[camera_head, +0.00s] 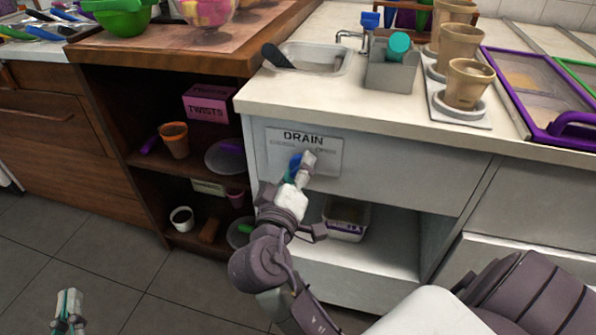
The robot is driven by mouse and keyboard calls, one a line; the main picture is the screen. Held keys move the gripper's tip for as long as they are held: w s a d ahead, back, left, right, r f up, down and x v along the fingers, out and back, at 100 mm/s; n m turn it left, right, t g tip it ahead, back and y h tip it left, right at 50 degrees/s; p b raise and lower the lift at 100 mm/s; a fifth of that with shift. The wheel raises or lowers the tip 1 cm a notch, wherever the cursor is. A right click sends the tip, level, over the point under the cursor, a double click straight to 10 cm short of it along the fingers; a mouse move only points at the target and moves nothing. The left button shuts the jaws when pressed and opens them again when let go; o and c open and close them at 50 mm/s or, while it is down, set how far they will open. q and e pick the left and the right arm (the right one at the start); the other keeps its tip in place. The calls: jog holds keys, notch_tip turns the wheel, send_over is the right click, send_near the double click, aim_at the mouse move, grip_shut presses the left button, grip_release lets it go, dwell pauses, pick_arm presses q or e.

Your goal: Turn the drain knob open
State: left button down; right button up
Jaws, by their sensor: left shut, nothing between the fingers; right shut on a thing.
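The drain panel (328,153) is a pale plate marked "DRAIN" on the front of the white counter, with smaller, hard-to-read words on its left and right. The blue drain knob (295,161) shows at the panel's left part, mostly hidden by my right gripper (303,166). My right gripper is shut on the knob; its pointing direction is hard to tell. My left gripper (68,308) is shut and empty, low over the floor at the bottom left, far from the panel.
Above the panel is a sink (318,58) with a dark-handled tool in it. A grey caddy (390,70) and stacked tan cups (466,82) stand to its right. Open wooden shelves (150,155) lie left of the panel. A tub (345,219) stands on the shelf below.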

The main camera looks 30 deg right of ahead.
jog(key=shift+f, duration=0.15)
jog(key=o, duration=0.9)
jog(key=shift+c, duration=0.2)
jog(key=o, duration=0.3)
